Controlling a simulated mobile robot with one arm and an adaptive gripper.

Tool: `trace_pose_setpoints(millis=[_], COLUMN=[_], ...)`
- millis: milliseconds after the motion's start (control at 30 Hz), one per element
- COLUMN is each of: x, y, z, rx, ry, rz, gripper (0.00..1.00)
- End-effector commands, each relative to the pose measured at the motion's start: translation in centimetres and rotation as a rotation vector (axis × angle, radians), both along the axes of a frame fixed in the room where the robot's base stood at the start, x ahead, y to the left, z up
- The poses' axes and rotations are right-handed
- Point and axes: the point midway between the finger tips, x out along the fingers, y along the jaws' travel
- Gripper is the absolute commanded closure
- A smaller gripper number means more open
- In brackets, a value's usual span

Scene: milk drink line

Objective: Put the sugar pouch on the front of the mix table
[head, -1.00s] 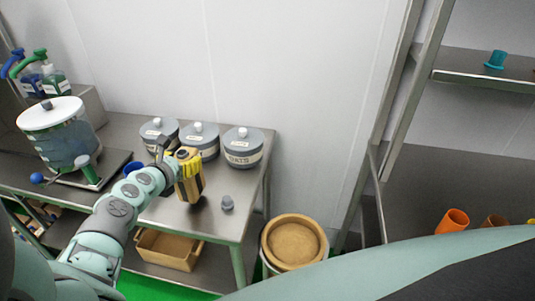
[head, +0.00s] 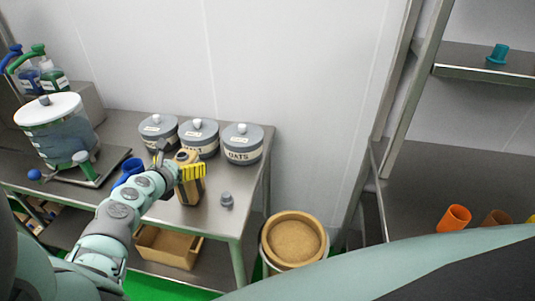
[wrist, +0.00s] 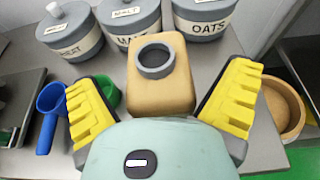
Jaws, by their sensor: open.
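The sugar pouch, a tan pouch (head: 188,192) with a round grey open spout, stands upright on the steel mix table (head: 215,222), in front of the jars and toward the front edge. No label shows on it. My gripper (head: 188,172) is at the pouch, and its yellow finger hides part of it in the head view. In the wrist view the pouch (wrist: 160,85) stands between the two yellow fingers of my gripper (wrist: 162,98), which are spread wide with a gap on each side. My gripper is open and holds nothing.
Several grey lidded jars stand behind the pouch, among them the oats jar (head: 242,145). A small grey cap (head: 227,199) lies right of the pouch. A blue scoop (wrist: 48,118) and a green item (wrist: 107,92) are at left. A tan-lidded bin (head: 295,240) stands beside the table.

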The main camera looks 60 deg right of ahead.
Motion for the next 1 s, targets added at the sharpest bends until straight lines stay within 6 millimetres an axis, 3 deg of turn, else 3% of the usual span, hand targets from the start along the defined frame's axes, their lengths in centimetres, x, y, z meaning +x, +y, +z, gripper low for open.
trace_pose_setpoints(millis=[367,1000], x=[-0.1,-3.2], y=[0.3,8.1], z=[0.5,3.5], rx=[0.002,0.003], ry=[-0.001,-0.001], rz=[-0.001,0.0], gripper=[0.0,0.0])
